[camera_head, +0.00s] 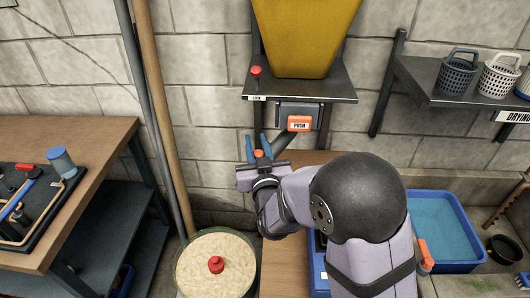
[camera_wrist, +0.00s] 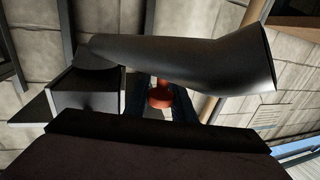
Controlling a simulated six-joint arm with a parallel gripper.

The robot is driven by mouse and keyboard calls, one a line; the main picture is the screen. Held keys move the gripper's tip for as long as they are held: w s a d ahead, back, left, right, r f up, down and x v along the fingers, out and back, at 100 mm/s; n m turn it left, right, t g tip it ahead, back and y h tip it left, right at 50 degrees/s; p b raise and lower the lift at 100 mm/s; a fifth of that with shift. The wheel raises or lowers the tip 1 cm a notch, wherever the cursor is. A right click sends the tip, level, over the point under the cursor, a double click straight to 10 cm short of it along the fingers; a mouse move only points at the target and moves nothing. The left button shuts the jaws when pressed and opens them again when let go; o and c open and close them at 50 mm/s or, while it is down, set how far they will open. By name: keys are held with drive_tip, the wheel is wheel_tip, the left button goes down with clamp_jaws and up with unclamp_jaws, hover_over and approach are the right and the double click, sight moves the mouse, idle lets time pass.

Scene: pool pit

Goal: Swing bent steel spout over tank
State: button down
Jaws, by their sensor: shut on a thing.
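The bent steel spout (camera_head: 283,143) is a dark grey pipe coming out to the lower left beneath the box with the orange PUSH button (camera_head: 299,123). In the wrist view the spout (camera_wrist: 205,65) crosses the upper middle, its open end at the right. My gripper (camera_head: 258,150) has blue fingers and is shut on a small red knob (camera_wrist: 160,96) at the spout. The finger contact is dark and partly hidden. A round tub (camera_head: 178,276) with pale, grainy contents and a red knob on top stands below and left of the gripper. I cannot tell whether it is the tank.
A yellow hopper (camera_head: 305,35) stands on a metal shelf (camera_head: 318,90) above the spout. Two long poles (camera_head: 160,110) lean at the left. A workbench (camera_head: 85,135) is at far left. A blue basin of water (camera_head: 440,228) and a basket shelf (camera_head: 440,90) are at right.

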drive_tip(key=shift+w+a+m+h, duration=0.8)
drive_tip(key=shift+w+a+h, duration=0.1)
drive_tip(key=shift+h, duration=0.3)
drive_tip(key=shift+r, duration=0.15)
drive_tip(key=c, duration=1.6)
unclamp_jaws()
drive_tip(key=shift+o, duration=0.3)
drive_tip(key=shift+a, duration=0.1)
drive_tip(key=shift+b, duration=0.3)
drive_tip(key=shift+s+d+b, duration=0.15)
drive_tip(key=shift+s+b, duration=0.3)
drive_tip(key=shift+s, duration=1.4)
drive_tip(key=shift+s+d+b, duration=0.15)
drive_tip(key=shift+s+b, duration=0.25)
drive_tip(key=shift+s, duration=1.4)
